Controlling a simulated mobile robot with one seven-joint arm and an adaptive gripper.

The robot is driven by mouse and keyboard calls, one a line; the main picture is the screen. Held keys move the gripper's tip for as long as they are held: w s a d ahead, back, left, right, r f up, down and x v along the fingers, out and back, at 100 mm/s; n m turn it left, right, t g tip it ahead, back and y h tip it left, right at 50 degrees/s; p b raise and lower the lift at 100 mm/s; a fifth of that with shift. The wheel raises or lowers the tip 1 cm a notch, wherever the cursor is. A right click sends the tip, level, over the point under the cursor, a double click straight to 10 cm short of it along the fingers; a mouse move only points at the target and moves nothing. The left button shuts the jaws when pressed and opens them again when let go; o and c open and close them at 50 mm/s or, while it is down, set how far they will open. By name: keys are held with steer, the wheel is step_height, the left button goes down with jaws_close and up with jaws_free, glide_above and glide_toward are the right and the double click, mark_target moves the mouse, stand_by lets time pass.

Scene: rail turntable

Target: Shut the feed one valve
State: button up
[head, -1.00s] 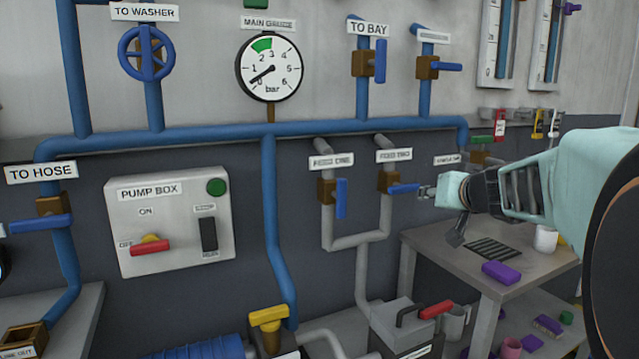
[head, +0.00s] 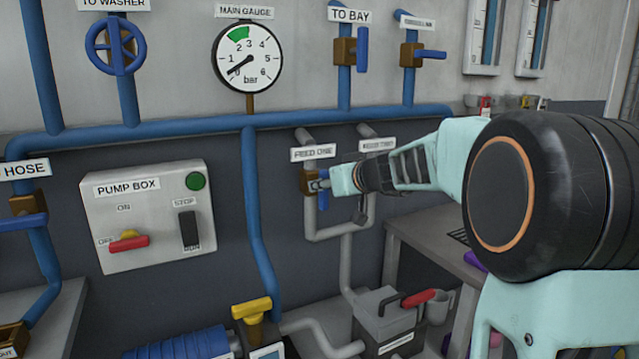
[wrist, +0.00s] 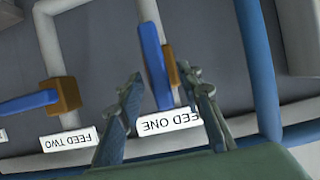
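The feed one valve has a brown body (head: 306,182) on a grey pipe, under the "FEED ONE" label (head: 312,153). Its blue handle (head: 323,200) hangs down along the pipe, partly hidden by my gripper. My gripper (head: 322,184) is at the valve. In the wrist view, my gripper (wrist: 163,82) is open, with one finger on each side of the blue handle (wrist: 153,62). The handle shows between the fingers with gaps beside it; contact cannot be told. The upside-down label (wrist: 168,123) is also seen between the fingers.
The feed two valve (wrist: 62,95) is beside it with its blue handle across the pipe; my arm hides it in the head view. The pump box (head: 148,215) and a blue pipe (head: 258,220) are left. A grey table (head: 430,240) and a grey box (head: 385,322) are below.

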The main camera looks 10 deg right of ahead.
steer(key=shift+x, duration=0.85)
jaws_close()
